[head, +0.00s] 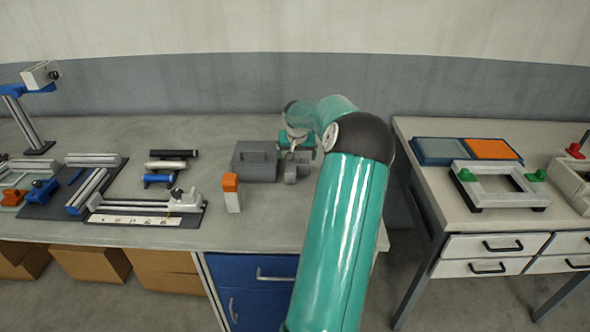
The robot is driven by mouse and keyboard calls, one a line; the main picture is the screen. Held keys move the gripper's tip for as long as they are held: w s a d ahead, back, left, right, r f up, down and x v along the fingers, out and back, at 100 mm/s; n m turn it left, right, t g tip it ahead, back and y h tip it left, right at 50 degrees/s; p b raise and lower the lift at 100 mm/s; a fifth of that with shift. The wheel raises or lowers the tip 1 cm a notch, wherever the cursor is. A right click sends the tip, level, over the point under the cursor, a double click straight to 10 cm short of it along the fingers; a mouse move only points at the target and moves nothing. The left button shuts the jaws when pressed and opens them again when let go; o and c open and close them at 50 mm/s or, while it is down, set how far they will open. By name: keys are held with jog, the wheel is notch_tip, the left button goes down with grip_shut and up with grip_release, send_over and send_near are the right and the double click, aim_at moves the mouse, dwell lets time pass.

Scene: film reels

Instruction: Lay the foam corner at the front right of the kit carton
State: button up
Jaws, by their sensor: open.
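My arm reaches away over the left bench, and my gripper (290,156) is at its far end, partly hidden by my arm links. It is open. A small grey piece (291,174) shows right at the gripper; I cannot tell whether it is a foam corner or part of the gripper. A dark grey box-like block (254,162) with a raised part on top sits just left of the gripper. I cannot make out a foam corner for certain. Brown cartons (95,265) stand under the bench at the left, but I cannot tell whether one is the kit carton.
An orange-topped white block (232,193) stands in front of the grey block. A ruler fixture (148,208), rollers (172,160) and a camera stand (30,110) are to the left. The right table (425,190) holds a blue tray (440,151) and grey frame (500,190). A gap separates the benches.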

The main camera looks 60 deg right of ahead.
aim_at(297, 168)
jog(key=x, duration=0.2)
jog(key=shift+w+d+f, duration=0.1)
jog(key=shift+d+f, duration=0.05)
jog(key=shift+f, duration=0.2)
jog(key=c, duration=0.8)
